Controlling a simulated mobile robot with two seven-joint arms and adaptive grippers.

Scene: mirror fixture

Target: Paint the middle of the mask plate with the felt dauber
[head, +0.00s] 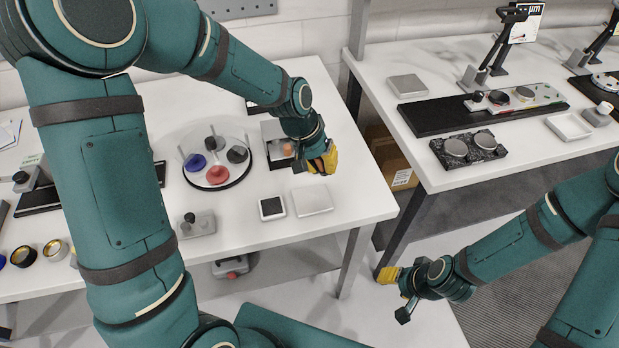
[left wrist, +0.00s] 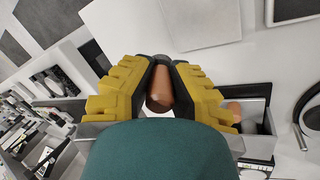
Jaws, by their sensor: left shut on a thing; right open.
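My left gripper (head: 327,160) is above the front right part of the left table. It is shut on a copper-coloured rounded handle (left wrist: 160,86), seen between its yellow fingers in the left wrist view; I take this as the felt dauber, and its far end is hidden. Below and in front lie a white-edged plate with a dark square middle (head: 271,207) and a plain pale plate (head: 313,200). The pale plate also shows in the left wrist view (left wrist: 205,22). I cannot tell for certain which is the mask plate. My right gripper (head: 389,276) is open and empty, low between the tables.
An open box (head: 272,131) with an orange-ended piece (head: 287,149) stands beside the left gripper. A round tray (head: 240,171) holds red, blue and dark knobbed pieces. A small grey block with a knob (head: 197,224) is at the front. The right table carries fixtures and gauges.

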